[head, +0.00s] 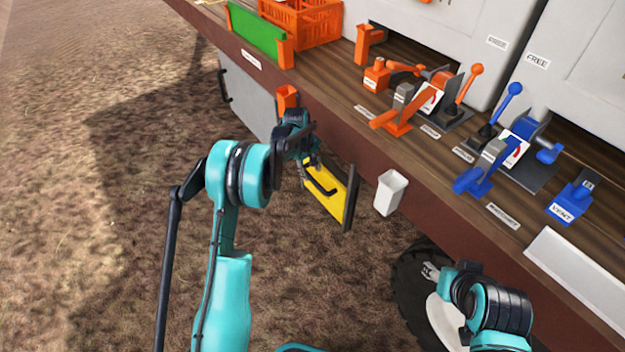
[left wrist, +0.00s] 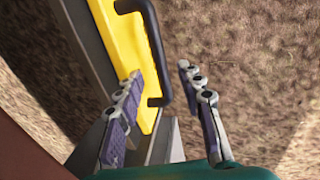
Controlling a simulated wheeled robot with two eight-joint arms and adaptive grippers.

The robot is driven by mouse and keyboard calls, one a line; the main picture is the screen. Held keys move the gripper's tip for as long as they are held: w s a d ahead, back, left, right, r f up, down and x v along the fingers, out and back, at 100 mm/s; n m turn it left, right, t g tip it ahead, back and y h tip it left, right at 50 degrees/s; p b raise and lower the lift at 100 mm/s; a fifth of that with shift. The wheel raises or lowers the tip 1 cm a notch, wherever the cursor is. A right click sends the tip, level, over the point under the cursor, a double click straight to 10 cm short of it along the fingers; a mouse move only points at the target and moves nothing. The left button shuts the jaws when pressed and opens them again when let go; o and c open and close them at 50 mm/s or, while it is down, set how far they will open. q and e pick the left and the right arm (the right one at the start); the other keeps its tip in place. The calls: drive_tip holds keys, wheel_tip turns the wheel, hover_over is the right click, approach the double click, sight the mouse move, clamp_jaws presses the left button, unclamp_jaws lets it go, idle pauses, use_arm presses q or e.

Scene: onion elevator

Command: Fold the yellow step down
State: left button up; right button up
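The yellow step (head: 333,204) is at the side of the wooden deck, below its edge, with its plate tilted. A black handle (head: 321,183) is on its yellow face. In the left wrist view, the yellow step (left wrist: 120,45) fills the upper left, with the black handle (left wrist: 155,50) along its right side. My left gripper (left wrist: 159,70) is open, one finger over the yellow plate and the other over the ground, the handle's lower end between them. I cannot tell whether either finger touches it. My right gripper (head: 432,270) is low at the right, away from the step; its finger state is unclear.
The deck (head: 330,95) carries orange levers (head: 405,110) and blue levers (head: 490,160). A white cup-like holder (head: 390,193) hangs on the deck side right of the step. An orange crate (head: 302,22) stands at the back. A black wheel (head: 412,275) is below the deck.

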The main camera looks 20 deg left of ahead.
sight(313, 179)
use_arm(q)
drive_tip(key=f, duration=0.1)
drive_tip(key=f+b, duration=0.1)
drive_tip(key=f, duration=0.2)
drive_tip(key=shift+w+d+f+b, duration=0.25)
drive_tip(key=shift+w+f+b, duration=0.05)
drive_tip(key=shift+w+f, duration=0.1)
drive_tip(key=shift+r, duration=0.1)
clamp_jaws()
drive_tip(key=shift+a, duration=0.1)
